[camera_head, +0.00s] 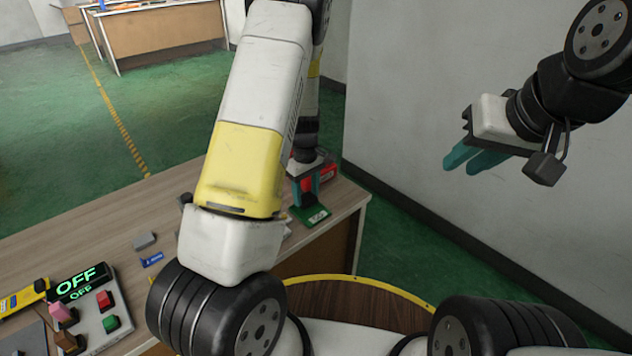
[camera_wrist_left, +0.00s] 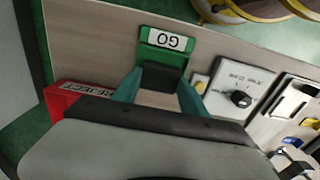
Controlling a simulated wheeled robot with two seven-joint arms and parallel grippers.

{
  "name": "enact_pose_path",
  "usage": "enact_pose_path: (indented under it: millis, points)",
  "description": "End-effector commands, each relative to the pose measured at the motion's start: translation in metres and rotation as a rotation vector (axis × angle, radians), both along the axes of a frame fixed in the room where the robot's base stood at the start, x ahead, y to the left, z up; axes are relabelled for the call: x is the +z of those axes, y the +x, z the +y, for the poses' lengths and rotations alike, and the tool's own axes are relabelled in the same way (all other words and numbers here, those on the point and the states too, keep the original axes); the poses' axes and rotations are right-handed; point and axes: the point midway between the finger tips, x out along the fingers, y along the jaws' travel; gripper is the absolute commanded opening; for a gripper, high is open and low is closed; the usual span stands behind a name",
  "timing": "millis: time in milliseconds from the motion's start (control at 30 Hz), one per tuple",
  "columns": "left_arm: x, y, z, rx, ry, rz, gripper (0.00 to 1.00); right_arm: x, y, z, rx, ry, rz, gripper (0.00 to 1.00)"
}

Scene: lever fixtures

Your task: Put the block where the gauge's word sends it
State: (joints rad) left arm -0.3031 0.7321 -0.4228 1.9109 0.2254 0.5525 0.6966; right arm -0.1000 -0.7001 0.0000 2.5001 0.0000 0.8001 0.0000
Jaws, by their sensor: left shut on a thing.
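My left gripper (camera_head: 308,184) reaches down over the right end of the table. In the left wrist view its teal fingers (camera_wrist_left: 160,84) are shut on a dark block (camera_wrist_left: 162,76). The block is at the green tray (camera_head: 318,221), marked GO in the left wrist view (camera_wrist_left: 146,53); whether it touches the tray floor is unclear. A red tray (camera_head: 331,172), marked REJECT in the left wrist view (camera_wrist_left: 68,92), is beside it. A pale box with a dark dial (camera_wrist_left: 240,97) has small, unreadable writing. My right gripper (camera_head: 477,158) hangs empty by the wall; its finger gap is unclear.
A panel (camera_head: 95,325) at the lower left has a display (camera_head: 78,281) reading OFF, with red and green buttons. My left arm hides part of the table. A wall stands right.

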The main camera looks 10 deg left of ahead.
Motion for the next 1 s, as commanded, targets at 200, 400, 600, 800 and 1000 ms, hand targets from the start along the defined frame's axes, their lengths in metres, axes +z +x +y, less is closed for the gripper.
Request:
enact_pose_path:
  millis: [200,400,600,800,1000]
  points:
    - [-0.025,-0.001,0.000,0.000,-0.001,0.001,0.26,0.000,0.000,0.000,0.000,0.000,0.000,0.25]
    - [-0.025,0.000,0.000,0.000,-0.001,-0.001,0.26,0.000,0.000,0.000,0.000,0.000,0.000,0.25]
    - [-0.028,-0.001,0.000,0.000,0.000,0.000,0.64,0.000,0.000,0.000,0.000,0.000,0.000,0.25]
    - [-0.027,0.000,0.000,0.000,0.000,0.000,0.72,0.000,0.000,0.000,0.000,0.000,0.000,0.25]
    - [-0.010,0.001,-0.001,-0.002,-0.002,-0.004,0.72,0.000,0.000,0.000,0.000,0.000,0.000,0.25]
